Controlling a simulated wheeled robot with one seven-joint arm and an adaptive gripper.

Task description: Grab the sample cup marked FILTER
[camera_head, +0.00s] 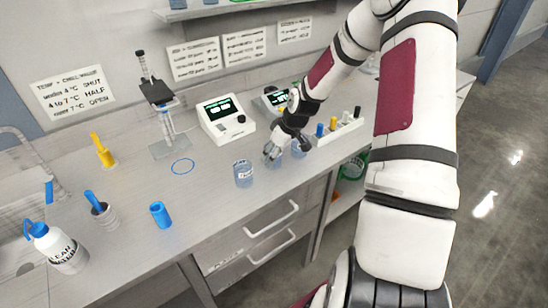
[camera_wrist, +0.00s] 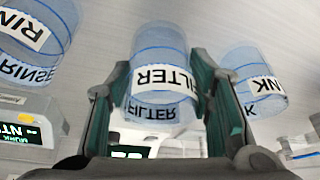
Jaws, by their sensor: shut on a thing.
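The cup marked FILTER (camera_wrist: 160,45) is clear with blue rings and a white label. In the wrist view it sits between the two green-padded fingers of my gripper (camera_wrist: 160,76), which is shut on it. In the head view my gripper (camera_head: 273,153) is low over the counter at this cup (camera_head: 277,162), which my fingers partly hide. A cup marked RINSE (camera_wrist: 38,35) stands to the left in the wrist view, and a cup with a label ending in NK (camera_wrist: 256,82) stands to the right. Both are apart from my fingers.
Cups stand on either side, one to the left (camera_head: 243,174) and one to the right (camera_head: 299,149). A white rack (camera_head: 338,130) with coloured items is further right. White meters (camera_head: 226,120) stand behind. The counter's front edge is close, and a blue cylinder (camera_head: 160,214) stands left.

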